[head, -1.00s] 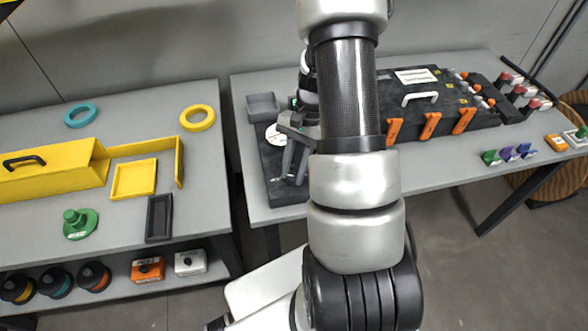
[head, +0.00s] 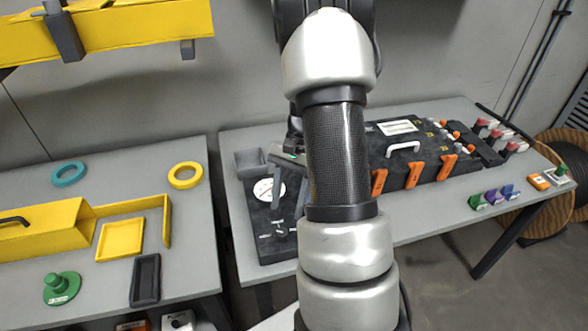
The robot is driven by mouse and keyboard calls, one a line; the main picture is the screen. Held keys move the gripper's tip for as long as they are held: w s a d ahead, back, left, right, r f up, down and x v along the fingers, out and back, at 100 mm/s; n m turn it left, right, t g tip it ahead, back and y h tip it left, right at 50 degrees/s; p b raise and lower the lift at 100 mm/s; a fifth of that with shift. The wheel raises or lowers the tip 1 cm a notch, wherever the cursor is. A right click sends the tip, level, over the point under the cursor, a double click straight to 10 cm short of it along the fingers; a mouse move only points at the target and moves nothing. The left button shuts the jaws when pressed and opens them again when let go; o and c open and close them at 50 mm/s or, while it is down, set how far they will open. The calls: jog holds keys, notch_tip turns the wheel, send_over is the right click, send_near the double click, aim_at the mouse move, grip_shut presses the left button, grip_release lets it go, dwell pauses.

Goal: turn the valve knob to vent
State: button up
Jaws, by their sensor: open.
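The black valve panel (head: 247,215) lies on the right-hand table, with a round white gauge (head: 268,190) on it. Near its front edge is a small grey valve knob (head: 279,228) between small white labels. I cannot read the labels or tell the knob's setting. My gripper (head: 288,198) points down over the panel beside the gauge, with its fingers apart and nothing seen between them. The fingertips appear above and behind the knob in the picture, apart from it. My own arm hides part of the gripper and the panel's right side.
A grey bin (head: 251,162) stands behind the panel. To the right is a black case (head: 436,150) with orange latches and a white handle. A yellow tray (head: 120,239), a black tray (head: 145,280) and a green knobbed piece (head: 62,287) lie on the left table.

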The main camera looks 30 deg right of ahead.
jog(key=v, duration=1)
jog(key=shift+p, duration=0.3)
jog(key=s+a+r+n+t+h+p, duration=0.1)
jog(key=s+a+r+n+p, duration=0.15)
jog(key=a+r, duration=0.35)
jog(key=s+a+r+n+t+h+p, duration=0.1)
jog(key=s+a+r+n+t, duration=0.15)
jog(key=r, duration=0.55)
jog(key=s+a+r+n+t+h+p, duration=0.1)
jog(key=s+a+r+n+t+p, duration=0.1)
jog(key=s+a+r+n+t, duration=0.2)
jog(key=s+a+r+n, duration=0.3)
jog(key=s+a+r, duration=0.1)
jog(key=s, duration=0.1)
jog(key=shift+s+a+r+h+p, duration=0.2)
jog(key=shift+s+a+h+p, duration=0.05)
jog(key=shift+a+h+p, duration=0.15)
